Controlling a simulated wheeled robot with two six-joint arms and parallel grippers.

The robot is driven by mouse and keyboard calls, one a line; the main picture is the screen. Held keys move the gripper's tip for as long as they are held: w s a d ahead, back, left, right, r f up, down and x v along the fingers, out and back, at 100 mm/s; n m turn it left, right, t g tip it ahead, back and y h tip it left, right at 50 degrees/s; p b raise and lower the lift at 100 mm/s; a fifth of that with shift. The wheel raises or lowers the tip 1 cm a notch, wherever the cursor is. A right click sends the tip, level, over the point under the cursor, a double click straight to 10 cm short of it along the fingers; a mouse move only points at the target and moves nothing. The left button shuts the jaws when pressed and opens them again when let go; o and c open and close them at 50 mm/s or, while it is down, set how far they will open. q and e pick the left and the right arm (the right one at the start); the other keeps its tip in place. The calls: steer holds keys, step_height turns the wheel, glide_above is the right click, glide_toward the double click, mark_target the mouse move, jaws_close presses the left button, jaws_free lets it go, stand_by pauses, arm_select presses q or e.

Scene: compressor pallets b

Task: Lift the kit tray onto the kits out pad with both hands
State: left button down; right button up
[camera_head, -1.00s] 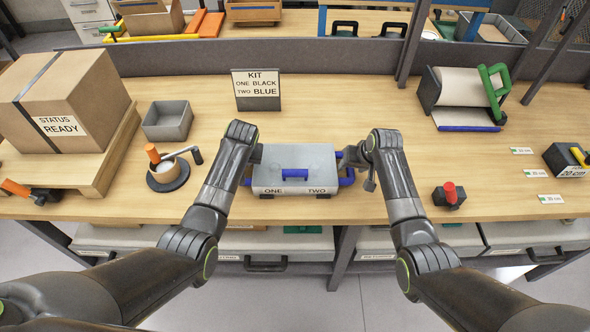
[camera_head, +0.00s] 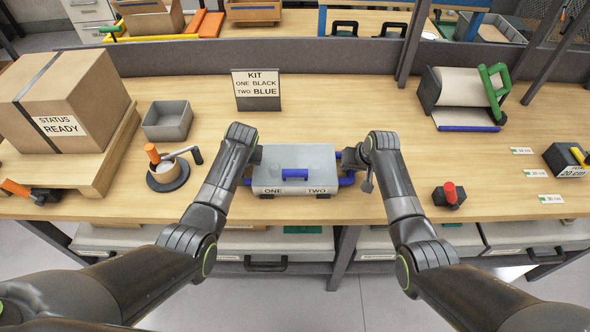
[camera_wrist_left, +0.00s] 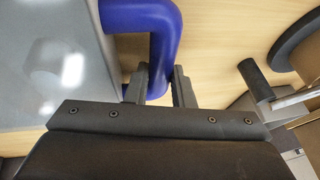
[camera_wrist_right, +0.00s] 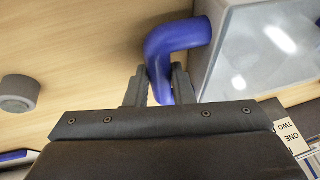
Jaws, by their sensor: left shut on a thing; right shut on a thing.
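The kit tray (camera_head: 310,161) is a grey, closed-looking box with a blue top handle, blue side handles and a front label reading ONE and TWO. It is level over the front middle of the bench; I cannot tell whether it touches the wood. My left gripper (camera_head: 252,164) is shut on its left blue handle, which shows between the fingers in the left wrist view (camera_wrist_left: 160,40). My right gripper (camera_head: 346,163) is shut on the right blue handle, seen in the right wrist view (camera_wrist_right: 165,50). I cannot make out the kits out pad.
A sign (camera_head: 257,91) stands behind the tray. A crank device (camera_head: 167,174) and a grey bin (camera_head: 167,121) are to the left, near a carton (camera_head: 65,105) on a pallet. A red-knobbed block (camera_head: 449,195) is to the right. Bare wood lies between tray and sign.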

arm_select(q)
steer(key=shift+w+r, duration=0.1)
steer(key=shift+r, duration=0.1)
arm_select(e)
steer(key=shift+w+r, duration=0.1)
steer(key=shift+r, duration=0.1)
jaws_close()
